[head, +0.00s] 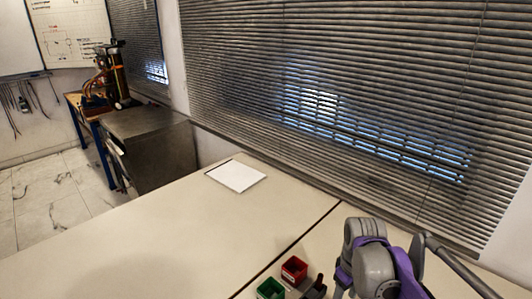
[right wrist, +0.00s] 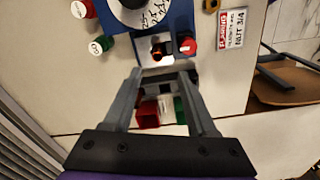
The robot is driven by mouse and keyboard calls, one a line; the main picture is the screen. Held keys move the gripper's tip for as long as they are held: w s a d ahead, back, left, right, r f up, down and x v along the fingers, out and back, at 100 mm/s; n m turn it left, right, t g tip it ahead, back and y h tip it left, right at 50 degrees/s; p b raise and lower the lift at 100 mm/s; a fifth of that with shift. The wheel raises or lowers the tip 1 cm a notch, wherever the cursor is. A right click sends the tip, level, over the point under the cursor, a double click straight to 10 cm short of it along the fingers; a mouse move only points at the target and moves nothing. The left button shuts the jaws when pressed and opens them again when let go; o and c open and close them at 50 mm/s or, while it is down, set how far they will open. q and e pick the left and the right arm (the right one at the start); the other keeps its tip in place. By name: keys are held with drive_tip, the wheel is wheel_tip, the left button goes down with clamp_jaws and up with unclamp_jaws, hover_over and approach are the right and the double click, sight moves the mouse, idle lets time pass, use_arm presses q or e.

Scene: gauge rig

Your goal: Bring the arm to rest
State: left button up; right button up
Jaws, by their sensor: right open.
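In the right wrist view my right gripper (right wrist: 162,76) is open, its two grey fingers spread apart with nothing seen gripped. Beyond the fingertips is a blue rig (right wrist: 182,18) with a white dial (right wrist: 140,12), cut off by the top edge. A red knob (right wrist: 188,46) and a black and orange part (right wrist: 157,48) sit on its near side. In the head view my right arm (head: 375,265), grey and purple, stands at the lower right; its gripper cannot be made out there. My left gripper is in neither view.
A red bin (head: 294,269) and a green bin (head: 270,289) stand on the pale table (head: 150,235). A white pad (head: 236,176) lies near the blinds. Red-capped (right wrist: 82,9) and green-capped (right wrist: 100,45) pieces and a printed card (right wrist: 231,33) flank the rig. The table's left part is clear.

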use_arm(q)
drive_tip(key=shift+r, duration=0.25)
use_arm(e)
drive_tip(key=s+a+f+m+t, duration=0.2)
drive_tip(key=s+a, duration=0.1)
drive_tip(key=s, duration=0.4)
drive_tip(key=s+a+f+m+t, duration=0.2)
drive_tip(key=s+a+t, duration=0.1)
drive_tip(key=s, duration=0.4)
drive_tip(key=shift+s+f+m, duration=0.35)
drive_tip(key=shift+f+m, duration=0.05)
